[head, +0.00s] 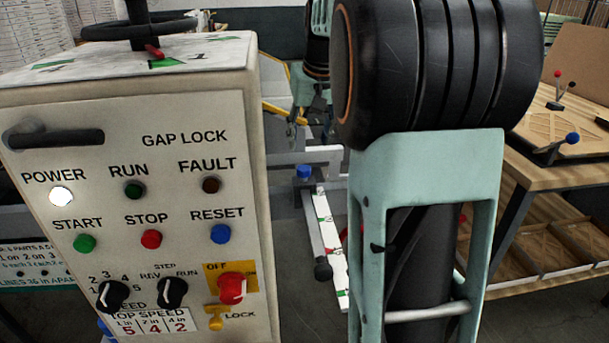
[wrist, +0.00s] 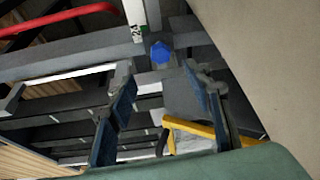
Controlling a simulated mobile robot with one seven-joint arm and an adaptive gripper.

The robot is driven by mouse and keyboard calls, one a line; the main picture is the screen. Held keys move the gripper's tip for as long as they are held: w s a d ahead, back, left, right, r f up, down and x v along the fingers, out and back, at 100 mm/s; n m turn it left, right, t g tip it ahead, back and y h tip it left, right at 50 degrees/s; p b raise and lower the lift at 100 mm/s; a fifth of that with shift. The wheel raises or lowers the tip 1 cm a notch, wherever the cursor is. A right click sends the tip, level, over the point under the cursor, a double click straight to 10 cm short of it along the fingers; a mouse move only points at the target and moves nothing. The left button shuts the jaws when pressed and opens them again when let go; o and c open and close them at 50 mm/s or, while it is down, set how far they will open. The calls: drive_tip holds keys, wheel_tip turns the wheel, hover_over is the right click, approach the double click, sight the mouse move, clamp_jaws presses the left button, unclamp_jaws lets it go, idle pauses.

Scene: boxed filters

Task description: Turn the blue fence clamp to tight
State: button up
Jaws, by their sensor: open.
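A blue knob (head: 304,171), which looks like the blue fence clamp, sits on a dark block on the pale rails between the control cabinet and my arm. It also shows in the wrist view (wrist: 160,52), beyond my fingertips and roughly centred between them. I cannot read its tight or loose position. My gripper (wrist: 160,85) is open and empty, its two blue-padded fingers well apart. In the head view, the gripper is small and partly hidden behind my arm, above and behind the knob.
The control cabinet (head: 150,135) stands close on the left. A grey bar with a black end (head: 322,268) runs toward me beside a white marked strip (head: 331,235). A wooden bench (head: 560,175) at right carries a blue-balled lever (head: 572,138).

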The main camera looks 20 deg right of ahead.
sight(304, 168)
drive_tip(key=shift+n, duration=0.7)
drive_tip(key=b+x, duration=0.2)
drive_tip(key=x, duration=0.8)
drive_tip(key=shift+w+f, duration=0.25)
drive_tip(key=shift+f, duration=0.1)
